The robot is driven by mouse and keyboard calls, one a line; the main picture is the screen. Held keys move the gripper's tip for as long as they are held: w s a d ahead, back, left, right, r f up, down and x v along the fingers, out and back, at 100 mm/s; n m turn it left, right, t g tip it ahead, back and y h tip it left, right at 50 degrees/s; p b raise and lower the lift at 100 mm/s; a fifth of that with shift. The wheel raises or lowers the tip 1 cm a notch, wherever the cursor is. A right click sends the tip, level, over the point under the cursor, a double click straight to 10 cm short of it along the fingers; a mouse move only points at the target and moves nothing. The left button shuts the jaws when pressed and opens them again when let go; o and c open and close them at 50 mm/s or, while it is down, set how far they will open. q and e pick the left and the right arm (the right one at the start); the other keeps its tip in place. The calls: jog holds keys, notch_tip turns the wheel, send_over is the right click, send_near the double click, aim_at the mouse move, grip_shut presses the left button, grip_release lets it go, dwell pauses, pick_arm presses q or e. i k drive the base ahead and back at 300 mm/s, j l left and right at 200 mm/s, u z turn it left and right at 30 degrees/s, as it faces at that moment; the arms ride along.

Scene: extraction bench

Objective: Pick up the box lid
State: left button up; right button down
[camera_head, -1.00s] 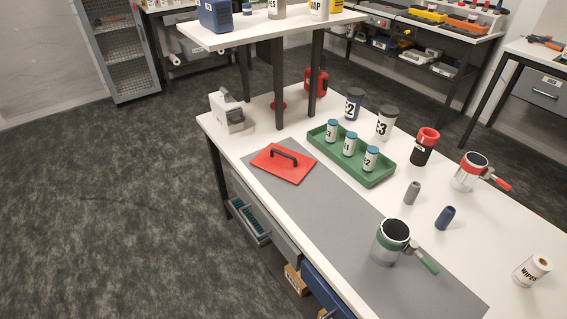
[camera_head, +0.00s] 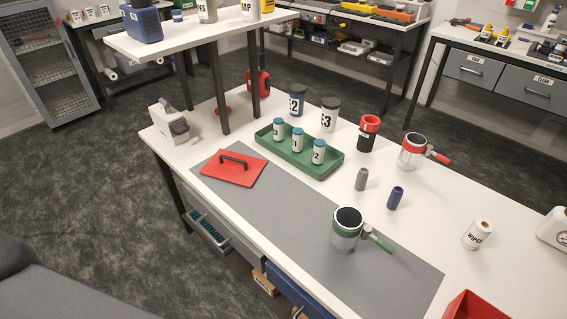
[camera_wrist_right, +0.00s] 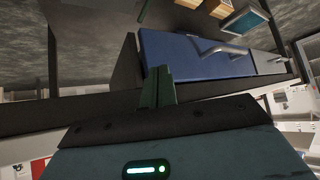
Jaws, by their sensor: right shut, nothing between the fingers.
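The box lid (camera_head: 234,168), a flat red plate with a black bar handle, lies on the grey mat (camera_head: 290,225) at its far left end in the head view. Nothing touches its handle. Neither gripper shows in the head view. In the right wrist view my right gripper (camera_wrist_right: 158,86) is shut and empty, its dark green fingers together in front of a blue drawer (camera_wrist_right: 195,55) under the bench. The lid does not show in the right wrist view. My left gripper is in no view.
A green tray (camera_head: 331,172) with several small labelled containers stands behind the lid. A green-banded pot (camera_head: 345,236) stands on the mat. A white device (camera_head: 166,123) and a raised shelf (camera_head: 200,37) are near the lid. A red open box (camera_head: 472,307) is at bottom right.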

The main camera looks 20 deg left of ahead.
aim_at(239, 169)
jog(key=j+z, duration=0.2)
jog(key=z, duration=0.15)
jog(key=j+z, duration=0.5)
jog(key=z, duration=0.2)
jog(key=j+z, duration=0.3)
jog(key=j, duration=0.15)
jog(key=k+j+z, duration=0.15)
jog(key=j+z, duration=0.15)
jog(key=k+j+z, duration=0.1)
jog(key=j, duration=0.25)
jog(key=k+j+z, duration=0.1)
jog(key=j, duration=0.2)
jog(key=k+j+z, duration=0.15)
jog(key=k+j, duration=0.2)
jog(key=j, duration=0.25)
jog(key=k+j, duration=0.25)
jog(key=j, duration=0.15)
jog(key=k+j, duration=0.2)
jog(key=j, duration=0.25)
jog(key=k+j, duration=0.25)
jog(key=j, duration=0.15)
